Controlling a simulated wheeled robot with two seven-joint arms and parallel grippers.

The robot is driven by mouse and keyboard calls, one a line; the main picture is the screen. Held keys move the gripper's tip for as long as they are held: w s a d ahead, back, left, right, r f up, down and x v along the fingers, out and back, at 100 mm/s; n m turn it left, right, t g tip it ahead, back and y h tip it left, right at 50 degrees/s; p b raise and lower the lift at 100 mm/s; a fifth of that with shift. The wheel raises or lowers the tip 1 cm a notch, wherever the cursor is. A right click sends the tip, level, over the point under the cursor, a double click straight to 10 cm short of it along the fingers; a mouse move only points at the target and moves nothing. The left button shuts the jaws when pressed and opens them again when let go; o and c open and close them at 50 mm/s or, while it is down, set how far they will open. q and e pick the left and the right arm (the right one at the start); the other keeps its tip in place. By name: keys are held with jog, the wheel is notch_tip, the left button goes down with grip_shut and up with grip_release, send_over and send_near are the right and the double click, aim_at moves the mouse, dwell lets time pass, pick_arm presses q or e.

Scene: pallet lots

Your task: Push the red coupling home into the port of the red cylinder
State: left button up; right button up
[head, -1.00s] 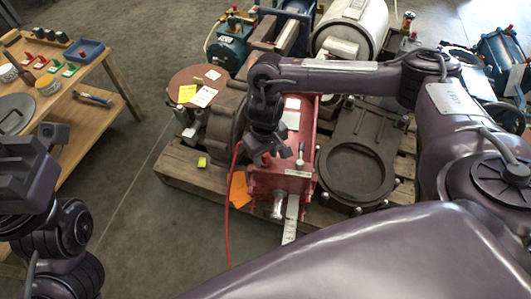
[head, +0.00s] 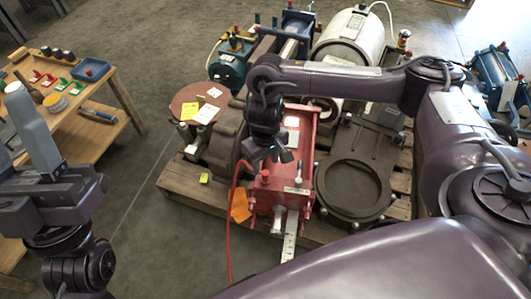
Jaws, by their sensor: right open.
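The red cylinder (head: 292,195) lies on a wooden pallet, with a pale rod end toward me. A red hose (head: 231,215) rises from the floor and bends in at the cylinder's left side, under my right gripper. A small red knob-like piece (head: 265,174), perhaps the red coupling, shows just below the gripper's fingers at the cylinder's left edge. I cannot tell how deep it sits in a port. My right gripper (head: 268,158) points down over this spot, its fingers apart. My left gripper (head: 8,118) is raised at the far left, empty, its fingers apart.
An orange tag (head: 240,205) lies beside the hose. A workbench (head: 85,135) with small parts stands at left; floor between is clear.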

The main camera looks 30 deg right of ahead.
jog(key=shift+r+p, duration=0.35)
jog(key=shift+r, duration=0.3)
pick_arm(q)
jog(key=w+f+g, duration=0.1)
jog(key=w+d+f+g+y, duration=0.1)
jog(key=w+f+y, duration=0.1)
jog(key=w+f, duration=0.1)
jog(key=shift+d+n+g, duration=0.4)
